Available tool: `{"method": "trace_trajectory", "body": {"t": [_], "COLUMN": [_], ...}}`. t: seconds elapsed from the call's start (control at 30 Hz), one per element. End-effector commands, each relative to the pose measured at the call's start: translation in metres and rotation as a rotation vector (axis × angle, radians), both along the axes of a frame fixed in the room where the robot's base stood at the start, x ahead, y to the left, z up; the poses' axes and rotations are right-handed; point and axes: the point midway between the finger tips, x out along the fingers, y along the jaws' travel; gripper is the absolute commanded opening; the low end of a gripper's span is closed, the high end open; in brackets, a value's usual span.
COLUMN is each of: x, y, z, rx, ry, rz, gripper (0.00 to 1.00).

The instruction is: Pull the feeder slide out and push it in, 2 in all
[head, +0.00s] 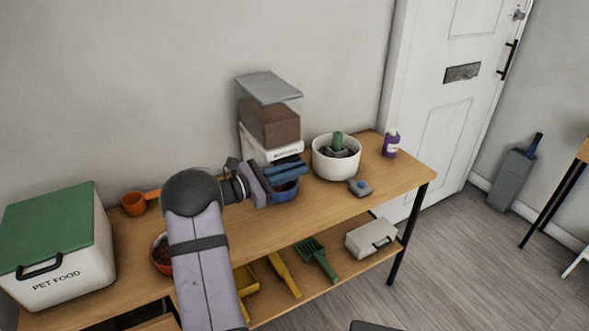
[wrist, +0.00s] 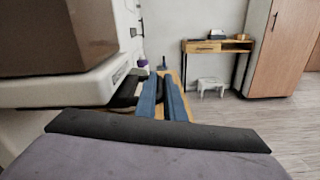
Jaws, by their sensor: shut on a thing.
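The feeder (head: 268,122), a clear hopper of brown kibble with a grey lid and white base, stands against the wall on the wooden bench. It also fills the left of the wrist view (wrist: 60,40). In the wrist view my gripper (wrist: 163,97) is shut on the feeder slide's dark handle (wrist: 125,97), which reaches in from the feeder's side. The fingers hide much of the handle, and how far the slide is out cannot be told.
Right of the feeder are a white pot (head: 335,165), a small grey object (head: 360,188) and a purple bottle (head: 390,146). Left are an orange cup (head: 133,204), a red bowl (head: 160,255) and a pet food box (head: 60,265). The bench front (head: 290,228) is clear.

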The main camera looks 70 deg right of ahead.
Motion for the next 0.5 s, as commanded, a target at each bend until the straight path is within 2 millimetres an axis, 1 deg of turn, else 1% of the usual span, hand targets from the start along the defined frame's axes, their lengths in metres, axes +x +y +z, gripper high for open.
{"method": "trace_trajectory", "body": {"t": [0.23, 0.5], "x": [-0.018, -0.021], "y": [0.018, 0.021], "z": [0.000, -0.001], "rx": [0.002, 0.002], "ry": [0.001, 0.000], "rz": [-0.001, -0.001], "gripper": [0.00, 0.00]}}
